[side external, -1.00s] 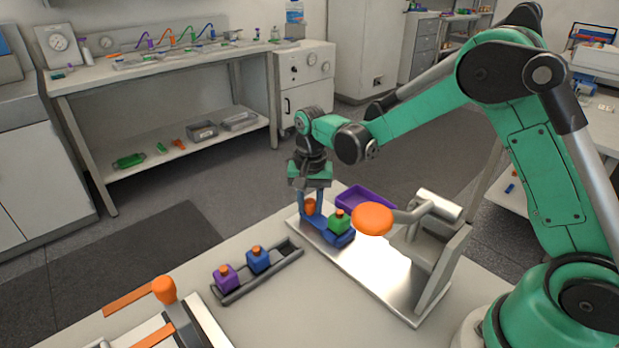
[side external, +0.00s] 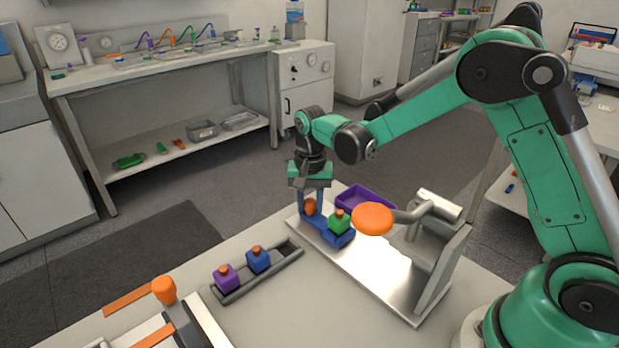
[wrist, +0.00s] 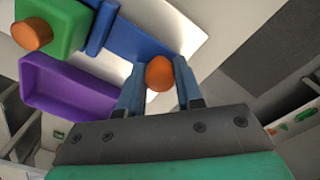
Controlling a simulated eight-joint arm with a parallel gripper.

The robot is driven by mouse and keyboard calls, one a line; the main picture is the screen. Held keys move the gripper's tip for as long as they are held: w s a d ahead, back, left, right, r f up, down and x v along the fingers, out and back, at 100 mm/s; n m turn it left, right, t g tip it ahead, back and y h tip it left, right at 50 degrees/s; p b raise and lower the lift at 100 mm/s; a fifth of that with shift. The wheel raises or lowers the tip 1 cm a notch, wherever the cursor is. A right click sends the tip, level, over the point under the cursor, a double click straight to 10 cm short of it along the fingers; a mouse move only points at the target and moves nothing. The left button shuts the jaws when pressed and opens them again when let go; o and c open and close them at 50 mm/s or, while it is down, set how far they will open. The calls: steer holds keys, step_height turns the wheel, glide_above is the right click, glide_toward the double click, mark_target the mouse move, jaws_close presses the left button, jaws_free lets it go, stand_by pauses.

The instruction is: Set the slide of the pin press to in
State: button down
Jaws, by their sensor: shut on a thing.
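The pin press is a metal frame (side external: 378,268) with an orange-knobbed lever (side external: 372,218). Its blue slide (side external: 327,231) lies at the left end of the metal base, and the blue also shows in the wrist view (wrist: 139,42). A green block with an orange top (side external: 339,223) sits on the slide. My gripper (side external: 312,207) points down at the slide's outer end and is shut on its orange knob (side external: 309,207). In the wrist view the knob (wrist: 159,74) sits between the two fingers.
A purple tray (side external: 364,199) stands just behind the press. A grey rack (side external: 289,253) with a purple block (side external: 227,278) and a blue block (side external: 258,259) is in front. Another fixture with an orange knob (side external: 164,290) stands at the front left.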

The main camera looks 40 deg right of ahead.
mark_target(363, 256)
stand_by(0.5)
steer(key=s, duration=1.3)
steer(key=shift+s, duration=0.3)
steer(key=c, duration=0.6)
jaws_free()
steer(key=shift+r, duration=2.85)
steer(key=shift+w, duration=0.1)
